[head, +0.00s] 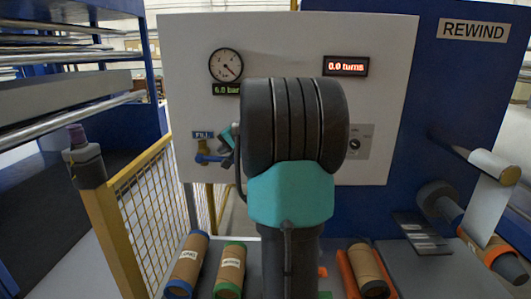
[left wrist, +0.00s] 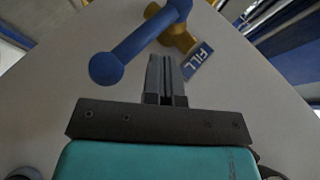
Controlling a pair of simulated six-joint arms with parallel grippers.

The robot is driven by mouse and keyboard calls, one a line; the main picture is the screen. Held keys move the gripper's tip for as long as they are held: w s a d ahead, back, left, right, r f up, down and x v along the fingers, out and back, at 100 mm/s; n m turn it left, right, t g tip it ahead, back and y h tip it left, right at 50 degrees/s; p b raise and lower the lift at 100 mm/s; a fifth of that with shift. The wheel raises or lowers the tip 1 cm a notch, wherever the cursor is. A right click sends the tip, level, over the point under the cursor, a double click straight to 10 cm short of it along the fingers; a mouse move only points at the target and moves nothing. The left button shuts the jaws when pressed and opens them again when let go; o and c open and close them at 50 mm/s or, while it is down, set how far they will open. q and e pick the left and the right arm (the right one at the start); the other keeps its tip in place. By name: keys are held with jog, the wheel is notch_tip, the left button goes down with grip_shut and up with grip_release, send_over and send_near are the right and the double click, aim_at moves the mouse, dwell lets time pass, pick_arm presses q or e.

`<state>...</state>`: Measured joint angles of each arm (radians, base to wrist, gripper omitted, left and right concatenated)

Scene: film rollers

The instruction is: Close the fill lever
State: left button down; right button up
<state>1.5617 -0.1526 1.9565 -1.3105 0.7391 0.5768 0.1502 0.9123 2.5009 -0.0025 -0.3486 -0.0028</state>
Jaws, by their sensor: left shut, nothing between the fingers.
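The fill lever (head: 209,158) is a blue handle on a brass valve, under a blue FILL label (head: 202,135) on the white panel. In the left wrist view the blue lever (left wrist: 135,50) slants from upper right to a round knob at lower left. The brass valve (left wrist: 176,32) and the FILL label (left wrist: 198,62) lie beyond the fingers. My left gripper (left wrist: 165,62) is shut and empty, its fingertips close beside the lever shaft; I cannot tell whether they touch. In the head view my arm hides most of this gripper. My right gripper is not seen.
A yellow mesh guard (head: 150,205) stands at left. Cardboard rolls (head: 187,262) lie below the panel. Rewind rollers (head: 440,200) are at right.

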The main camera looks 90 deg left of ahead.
pick_arm(q)
jog(key=v, duration=1.1)
jog(key=shift+f, duration=0.15)
jog(key=shift+w, duration=0.1)
